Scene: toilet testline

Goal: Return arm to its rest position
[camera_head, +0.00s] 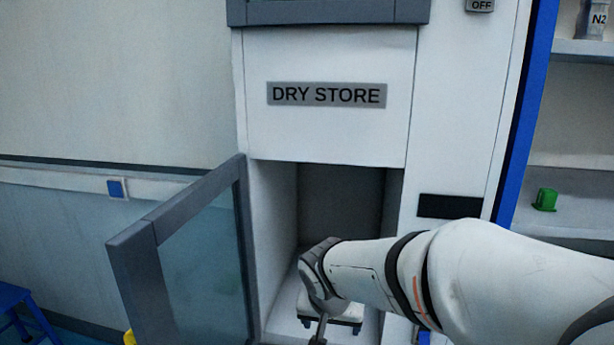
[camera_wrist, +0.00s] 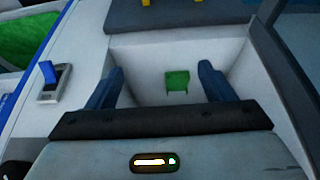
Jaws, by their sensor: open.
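My white arm (camera_head: 385,272) reaches in from the right to the open compartment of the cabinet marked DRY STORE (camera_head: 326,94). Its wrist is in front of the opening, and the fingers cannot be made out in the head view. In the wrist view my gripper (camera_wrist: 160,74) is open, its two blue fingers wide apart with nothing held between them. A small green object (camera_wrist: 177,81) shows between the fingers, apart from both, inside a white-walled space.
The glass door (camera_head: 200,262) stands open at the left of the compartment, close to my wrist. A shelf at the right holds a green block (camera_head: 545,199). A blue stool (camera_head: 18,305) is at the lower left. A blue switch (camera_wrist: 48,72) shows in the wrist view.

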